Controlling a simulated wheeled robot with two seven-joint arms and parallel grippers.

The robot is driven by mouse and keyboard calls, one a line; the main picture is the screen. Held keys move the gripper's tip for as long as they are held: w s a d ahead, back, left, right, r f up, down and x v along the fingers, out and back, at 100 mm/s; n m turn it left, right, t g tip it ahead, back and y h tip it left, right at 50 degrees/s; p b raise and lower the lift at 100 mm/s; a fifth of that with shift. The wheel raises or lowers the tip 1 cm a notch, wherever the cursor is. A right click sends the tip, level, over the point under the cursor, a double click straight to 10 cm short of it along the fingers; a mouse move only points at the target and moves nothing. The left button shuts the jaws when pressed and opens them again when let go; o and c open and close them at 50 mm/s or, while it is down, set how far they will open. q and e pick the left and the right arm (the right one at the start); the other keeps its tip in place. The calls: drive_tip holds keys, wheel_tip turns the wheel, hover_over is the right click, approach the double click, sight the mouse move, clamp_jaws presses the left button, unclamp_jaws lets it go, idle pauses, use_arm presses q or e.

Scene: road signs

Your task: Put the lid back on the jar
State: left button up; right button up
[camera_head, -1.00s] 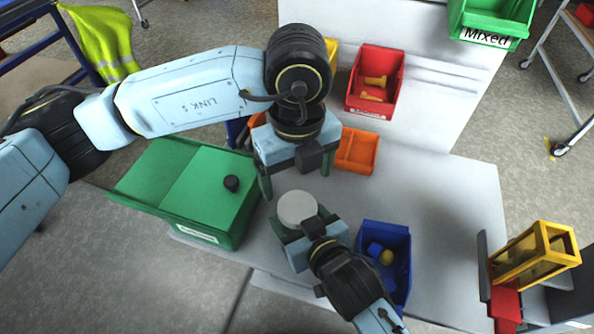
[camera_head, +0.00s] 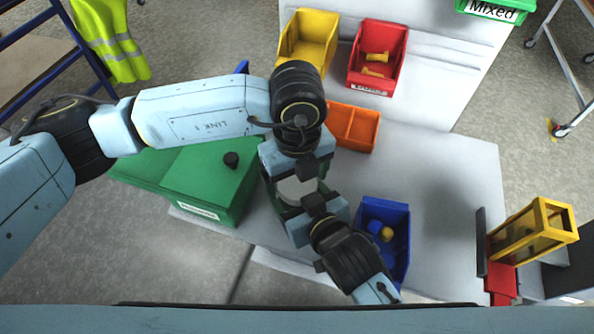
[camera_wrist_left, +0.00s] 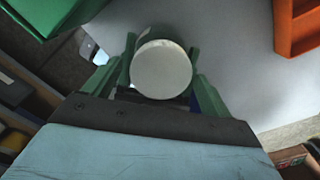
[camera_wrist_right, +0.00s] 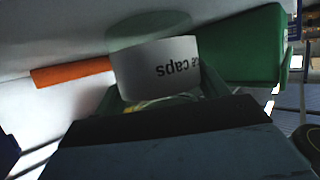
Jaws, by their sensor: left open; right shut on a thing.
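A round white disc, which looks like the lid (camera_head: 297,190), shows between my two grippers and fills the middle of the left wrist view (camera_wrist_left: 161,70). The jar, a pale green see-through body with a white label ending in "caps" (camera_wrist_right: 158,68), is held in my right gripper (camera_head: 304,212), just above the table. The label reads upside down in the right wrist view. My left gripper (camera_head: 296,186) is open, its fingers on either side of the disc. I cannot tell whether they touch it, or whether the disc is seated on the jar, whose rim is hidden.
A blue bin (camera_head: 398,256) stands close on the right, an orange tray (camera_head: 352,126) behind. Red (camera_head: 372,84) and yellow (camera_head: 308,38) bins stand farther back. The table's right part is clear.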

use_arm(q)
drive_tip(key=c, duration=1)
drive_tip(key=m, duration=0.4)
drive_tip(key=shift+m, duration=0.3)
drive_tip(key=m, duration=0.5)
drive_tip(key=o, duration=1.1)
drive_tip(key=shift+c, duration=0.2)
drive_tip(key=shift+d, duration=0.15)
drive_tip(key=shift+s, duration=0.1)
